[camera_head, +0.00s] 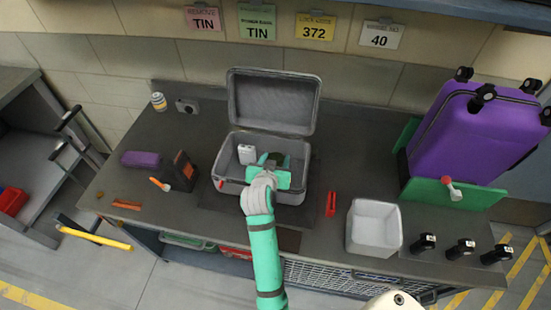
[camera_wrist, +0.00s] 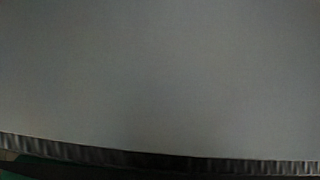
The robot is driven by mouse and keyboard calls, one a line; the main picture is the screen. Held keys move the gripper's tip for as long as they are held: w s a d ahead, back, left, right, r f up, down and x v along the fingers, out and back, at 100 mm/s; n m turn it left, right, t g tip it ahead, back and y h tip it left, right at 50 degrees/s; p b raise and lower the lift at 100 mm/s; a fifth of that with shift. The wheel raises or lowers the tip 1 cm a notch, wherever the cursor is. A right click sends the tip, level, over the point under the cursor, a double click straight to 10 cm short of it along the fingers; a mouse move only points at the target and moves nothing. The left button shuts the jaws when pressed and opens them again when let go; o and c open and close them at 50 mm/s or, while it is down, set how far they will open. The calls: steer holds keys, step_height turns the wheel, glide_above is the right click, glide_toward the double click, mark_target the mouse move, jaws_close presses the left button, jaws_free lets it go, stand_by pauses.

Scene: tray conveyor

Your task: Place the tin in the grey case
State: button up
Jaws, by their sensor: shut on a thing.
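The grey case (camera_head: 217,183) stands on the dark bench with its lid (camera_head: 274,101) raised at the back. My gripper (camera_head: 275,166) is over the right part of the open case, its fingers reaching in from the front. It is shut on a dark thing (camera_head: 277,157), mostly hidden by the gripper; this may be the tin, but I cannot tell for sure. A small white box-like item (camera_head: 247,154) is in the left part of the case. The wrist view shows only a close grey surface (camera_wrist: 160,80) with a dark ribbed edge.
A small can (camera_head: 158,101) stands at the back left. A purple box (camera_head: 140,159) and a dark upright item (camera_head: 185,171) are left of the case. A red item (camera_head: 331,204) and a white bin (camera_head: 374,228) are right, with a purple suitcase (camera_head: 470,130) beyond.

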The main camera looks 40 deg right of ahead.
steer(key=o, duration=1)
steer(key=shift+w+f, duration=0.1)
steer(key=shift+f, duration=0.05)
steer(key=shift+o, duration=0.4)
steer(key=shift+s, duration=0.2)
steer(key=shift+r, duration=0.3)
steer(key=v, duration=1.2)
steer(key=shift+r, duration=0.4)
